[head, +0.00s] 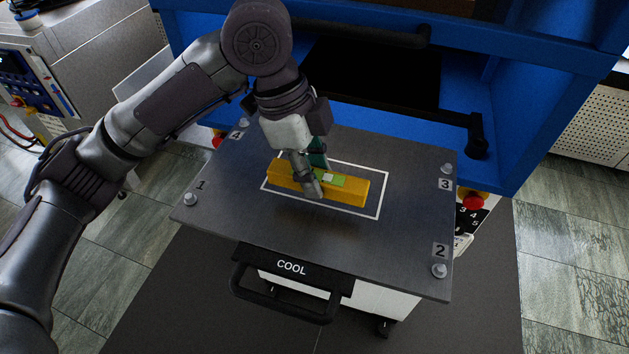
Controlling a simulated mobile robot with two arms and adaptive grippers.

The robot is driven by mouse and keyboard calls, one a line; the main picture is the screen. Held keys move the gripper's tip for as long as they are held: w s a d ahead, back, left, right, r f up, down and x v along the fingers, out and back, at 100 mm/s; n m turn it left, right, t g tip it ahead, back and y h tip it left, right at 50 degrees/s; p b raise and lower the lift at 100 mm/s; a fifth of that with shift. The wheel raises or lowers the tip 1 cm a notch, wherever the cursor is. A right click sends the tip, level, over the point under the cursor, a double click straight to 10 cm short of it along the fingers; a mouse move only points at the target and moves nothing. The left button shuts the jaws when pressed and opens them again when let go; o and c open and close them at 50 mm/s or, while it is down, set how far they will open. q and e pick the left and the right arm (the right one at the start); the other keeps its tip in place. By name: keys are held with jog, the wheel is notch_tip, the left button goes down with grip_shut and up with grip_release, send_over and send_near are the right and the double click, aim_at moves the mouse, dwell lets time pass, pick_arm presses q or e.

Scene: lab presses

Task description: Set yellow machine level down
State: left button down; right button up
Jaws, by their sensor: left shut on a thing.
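A yellow machine level (345,190), a long bar with a green patch on top, is over the dark metal plate (230,222), within the white outlined rectangle. It lies roughly along that outline. My left gripper (316,182) comes down from above and is shut on the middle of the level. Whether the level's underside touches the plate is hard to tell. My right gripper is not in view.
The plate has bolts at corners numbered 1 to 4 and a black handle (285,290) marked COOL at the front. A blue press (540,130) with a dark opening stands behind. A red button (473,201) is at right. The plate around the outline is clear.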

pick_arm(q)
notch_tip(320, 180, down, 3)
jog(key=shift+f+p, duration=0.2)
jog(key=shift+p, duration=0.35)
jog(key=shift+s+f, duration=0.1)
jog(key=shift+f, duration=0.15)
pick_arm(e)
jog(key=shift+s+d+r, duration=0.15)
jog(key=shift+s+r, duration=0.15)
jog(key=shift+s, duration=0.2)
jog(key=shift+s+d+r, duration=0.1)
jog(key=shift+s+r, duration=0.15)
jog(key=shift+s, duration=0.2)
pick_arm(q)
jog(key=c, duration=0.8)
grip_release()
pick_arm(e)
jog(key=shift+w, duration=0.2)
